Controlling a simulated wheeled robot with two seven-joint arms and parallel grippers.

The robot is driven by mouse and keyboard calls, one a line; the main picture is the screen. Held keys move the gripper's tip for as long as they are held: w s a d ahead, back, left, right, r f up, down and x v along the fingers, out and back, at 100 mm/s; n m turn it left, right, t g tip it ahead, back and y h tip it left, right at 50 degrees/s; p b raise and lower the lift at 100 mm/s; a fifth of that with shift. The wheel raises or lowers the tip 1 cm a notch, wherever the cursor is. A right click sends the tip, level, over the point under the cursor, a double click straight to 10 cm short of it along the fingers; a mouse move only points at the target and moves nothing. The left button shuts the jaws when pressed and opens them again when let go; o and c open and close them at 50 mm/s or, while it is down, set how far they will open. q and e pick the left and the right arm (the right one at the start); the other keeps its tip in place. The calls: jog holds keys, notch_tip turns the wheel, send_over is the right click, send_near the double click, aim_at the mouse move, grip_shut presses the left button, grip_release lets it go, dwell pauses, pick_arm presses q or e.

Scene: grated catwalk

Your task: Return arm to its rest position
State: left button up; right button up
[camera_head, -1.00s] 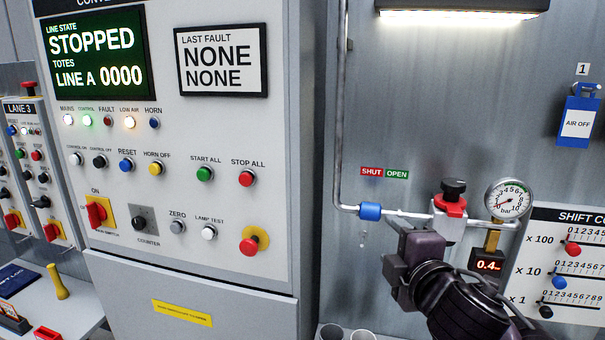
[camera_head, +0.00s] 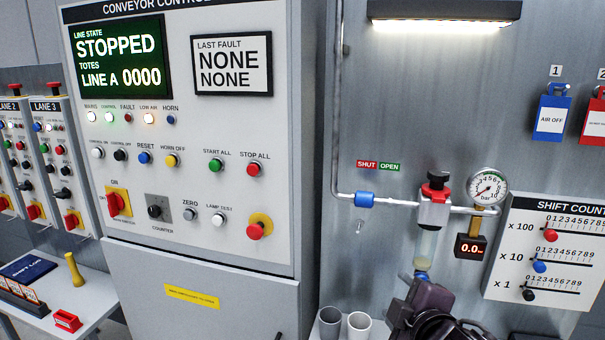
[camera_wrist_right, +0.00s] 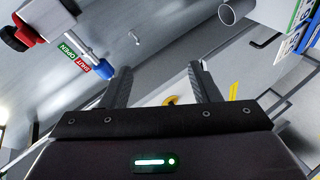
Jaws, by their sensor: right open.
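My right arm (camera_head: 440,312) comes in at the bottom of the head view, below the air valve with the black and red knob (camera_head: 436,190). My right gripper (camera_wrist_right: 163,88) shows in the right wrist view with its two dark fingers apart and nothing between them. In the head view its fingertips are hard to make out. It is apart from the air valve and the blue pipe fitting (camera_head: 365,199). My left gripper is in neither view.
The control cabinet (camera_head: 200,250) stands at left. A pressure gauge (camera_head: 488,187) and a small display reading 0.0 (camera_head: 471,247) are beside the valve. Two cups (camera_head: 359,327) stand near my arm. A shift counter board (camera_head: 550,250) hangs at right. A desk (camera_head: 90,300) is at lower left.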

jog(key=s+d+f+m+g, duration=0.3)
jog(key=s+f+m+g, duration=0.8)
jog(key=s+f, duration=1.15)
notch_tip(320, 180, down, 29)
jog(key=m, duration=0.1)
jog(key=s+d+f+g, duration=0.1)
jog(key=s+f, duration=0.8)
jog(key=s+d+f+h, duration=0.1)
jog(key=s+d+f, duration=0.1)
jog(key=s+f, duration=0.8)
jog(key=shift+s+d+f+g, duration=0.2)
jog(key=shift+d+f+g, duration=0.05)
jog(key=shift+g, duration=0.15)
